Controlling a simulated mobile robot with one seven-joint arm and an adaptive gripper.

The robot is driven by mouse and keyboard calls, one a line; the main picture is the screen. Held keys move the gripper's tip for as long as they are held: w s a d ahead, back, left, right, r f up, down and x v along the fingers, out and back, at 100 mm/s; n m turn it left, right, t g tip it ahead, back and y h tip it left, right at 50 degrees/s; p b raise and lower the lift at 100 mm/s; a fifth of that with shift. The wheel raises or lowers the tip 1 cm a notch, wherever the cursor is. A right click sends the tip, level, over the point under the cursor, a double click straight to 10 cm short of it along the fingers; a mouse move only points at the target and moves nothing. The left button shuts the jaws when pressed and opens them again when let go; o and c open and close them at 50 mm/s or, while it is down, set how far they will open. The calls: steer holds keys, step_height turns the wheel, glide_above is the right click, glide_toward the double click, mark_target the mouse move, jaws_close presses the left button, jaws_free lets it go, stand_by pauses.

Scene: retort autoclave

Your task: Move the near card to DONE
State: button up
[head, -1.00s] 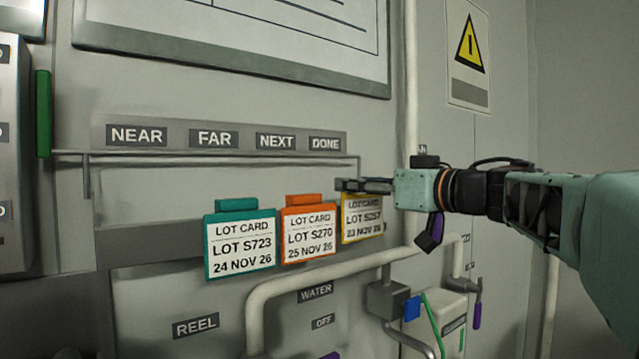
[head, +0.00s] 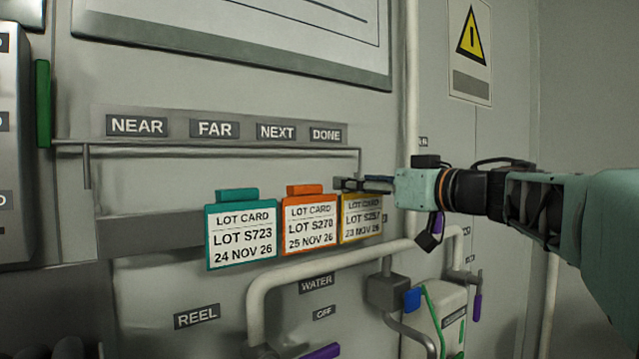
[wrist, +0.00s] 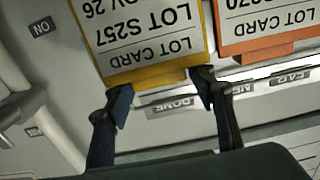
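My gripper (head: 362,185) is at the top of the yellow card (head: 361,225), LOT S257. In the wrist view its fingers (wrist: 163,92) sit at both ends of the yellow card's (wrist: 145,40) top tab, apparently closed on it. In the head view the gripper hides the tab. The orange card (head: 310,228), LOT S270, hangs just left of it, and the teal card (head: 240,238), LOT S723, further left. The labels NEAR (head: 137,125), FAR (head: 214,129), NEXT (head: 276,132) and DONE (head: 326,134) run above the rail (head: 220,150). No card shows directly below NEAR.
A white pipe (head: 330,262) runs just below the cards. A valve box (head: 388,290) and a white container (head: 445,310) are at lower right. A vertical pipe (head: 412,90) rises behind my gripper.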

steer(key=shift+o, duration=1.1)
step_height(320, 180, up, 10)
steer(key=shift+d, duration=0.1)
